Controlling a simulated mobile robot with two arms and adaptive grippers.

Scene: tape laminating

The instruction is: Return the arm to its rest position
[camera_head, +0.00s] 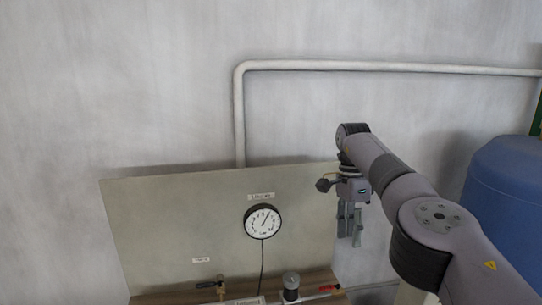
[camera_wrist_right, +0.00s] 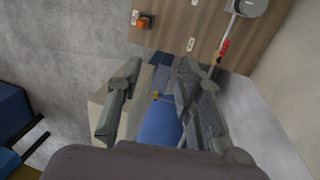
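My right arm reaches in from the right in the head view, raised in front of the wall. Its gripper (camera_head: 350,234) points down beside the right edge of the upright panel. In the right wrist view the gripper (camera_wrist_right: 155,95) has its two fingers apart, with nothing held between them. A blue surface and a pale box show beyond the gap, lower than the fingers. My left arm and gripper are not in view.
A grey-beige panel (camera_head: 165,225) carries a round gauge (camera_head: 262,221) above a wooden bench (camera_wrist_right: 175,33). A pipe (camera_head: 400,67) runs along the wall. A large blue barrel (camera_head: 505,190) stands at right.

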